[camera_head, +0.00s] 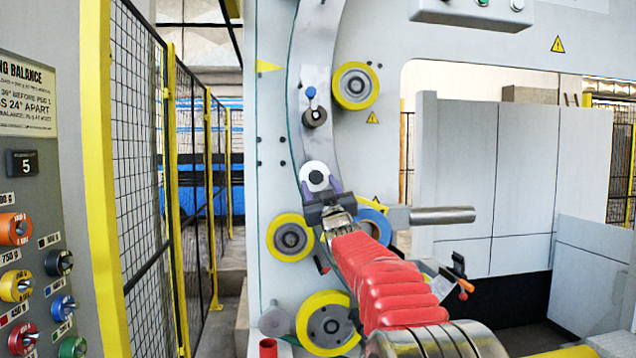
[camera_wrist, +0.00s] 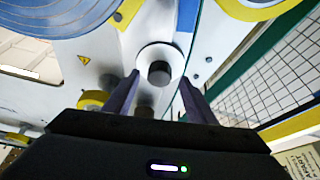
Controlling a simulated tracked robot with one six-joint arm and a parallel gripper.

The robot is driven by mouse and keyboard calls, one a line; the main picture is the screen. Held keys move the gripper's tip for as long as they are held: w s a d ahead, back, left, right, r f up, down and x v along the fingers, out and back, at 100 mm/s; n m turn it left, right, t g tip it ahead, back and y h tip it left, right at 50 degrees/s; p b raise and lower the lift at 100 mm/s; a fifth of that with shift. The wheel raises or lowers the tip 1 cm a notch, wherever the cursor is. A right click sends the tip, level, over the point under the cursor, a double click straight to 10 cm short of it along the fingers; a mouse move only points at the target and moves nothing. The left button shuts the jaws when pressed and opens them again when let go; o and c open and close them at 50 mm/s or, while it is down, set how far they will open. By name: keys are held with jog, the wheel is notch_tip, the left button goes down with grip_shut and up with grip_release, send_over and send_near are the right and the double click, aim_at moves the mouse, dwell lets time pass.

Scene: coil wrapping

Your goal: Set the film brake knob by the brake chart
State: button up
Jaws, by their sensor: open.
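A white disc with a dark round centre (camera_head: 314,177) is on the grey curved ring of the machine; it also shows in the wrist view (camera_wrist: 146,52), where a dark knob-like cylinder (camera_wrist: 159,73) stands at its middle. My gripper (camera_head: 320,188) is open in front of it. In the wrist view its two fingers (camera_wrist: 160,85) stand to either side of the cylinder, with visible gaps. A blue-tipped knob on a dark hub (camera_head: 313,116) is higher on the ring. I cannot tell which one is the film brake knob. No chart labelled for the brake is readable.
Yellow-rimmed rollers (camera_head: 355,86) surround the ring, and a grey bar (camera_head: 442,215) sticks out to the right.

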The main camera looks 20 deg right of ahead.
aim_at(316, 177)
jog(key=shift+x, duration=1.4)
jog(key=c, duration=1)
